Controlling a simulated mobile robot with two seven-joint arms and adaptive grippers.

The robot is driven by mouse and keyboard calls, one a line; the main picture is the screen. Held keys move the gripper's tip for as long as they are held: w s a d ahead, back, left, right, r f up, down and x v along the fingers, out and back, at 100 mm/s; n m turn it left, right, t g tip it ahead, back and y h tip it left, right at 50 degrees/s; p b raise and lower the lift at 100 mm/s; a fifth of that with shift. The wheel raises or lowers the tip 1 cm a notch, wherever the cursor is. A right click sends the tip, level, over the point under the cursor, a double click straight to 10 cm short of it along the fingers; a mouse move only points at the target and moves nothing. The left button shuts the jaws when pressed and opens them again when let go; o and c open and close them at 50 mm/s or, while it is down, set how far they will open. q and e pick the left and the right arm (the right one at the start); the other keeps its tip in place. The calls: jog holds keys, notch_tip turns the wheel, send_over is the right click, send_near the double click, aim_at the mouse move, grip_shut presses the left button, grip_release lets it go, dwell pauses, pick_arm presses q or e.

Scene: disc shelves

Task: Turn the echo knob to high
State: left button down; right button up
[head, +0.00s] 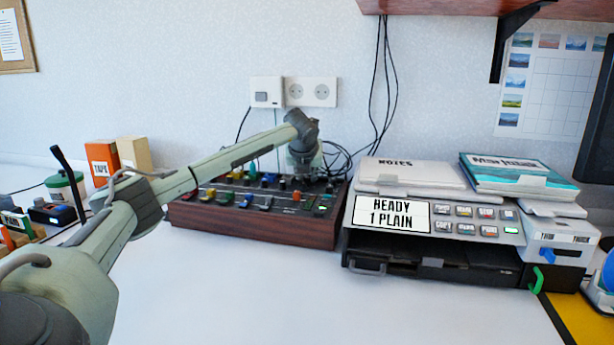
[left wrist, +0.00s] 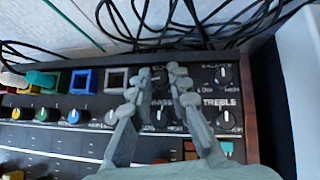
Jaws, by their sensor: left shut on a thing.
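The mixer (head: 255,229) is a dark panel in a wooden case, with rows of coloured knobs and sliders. My left gripper (head: 304,172) reaches down over its back right part. In the left wrist view the fingers (left wrist: 160,79) point at the back row and are shut on the echo knob, a small dark knob under a partly covered label starting "EC". The fingers hide most of it, so its pointer setting cannot be read. The bass knob (left wrist: 162,118) lies just nearer, between the fingers. The treble knob (left wrist: 226,119) and balance knob (left wrist: 222,76) are to the right. My right gripper is not in view.
Black cables (head: 338,158) lie behind the mixer. A printer (head: 440,249) reading "READY 1 PLAIN" stands close to its right. An orange box (head: 101,160) and a green-lidded jar (head: 64,186) stand at the left. The front table is clear.

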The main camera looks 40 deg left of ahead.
pick_arm(q)
jog(key=shift+s, duration=0.1)
jog(key=shift+a+m, duration=0.1)
jog(key=shift+m, duration=0.3)
jog(key=shift+m+t+h+b, duration=0.3)
jog(key=shift+m+t+h, duration=0.2)
jog(key=shift+m+h, duration=0.2)
jog(key=shift+s+a+m+h, duration=0.1)
jog(key=shift+a+m+h, duration=0.05)
jog(key=shift+m+h, duration=0.55)
jog(key=shift+r+m+t+p, duration=0.1)
jog(key=shift+m+t+p, duration=0.2)
jog(key=shift+m, duration=0.2)
jog(key=m+h+p, duration=0.2)
jog(key=m+h, duration=0.1)
jog(key=m, duration=0.1)
jog(key=shift+a+p, duration=0.15)
jog(key=shift+p, duration=0.25)
jog(key=shift+m+h+p, duration=0.3)
jog(key=shift+m+h, duration=0.2)
jog(key=shift+h, duration=0.1)
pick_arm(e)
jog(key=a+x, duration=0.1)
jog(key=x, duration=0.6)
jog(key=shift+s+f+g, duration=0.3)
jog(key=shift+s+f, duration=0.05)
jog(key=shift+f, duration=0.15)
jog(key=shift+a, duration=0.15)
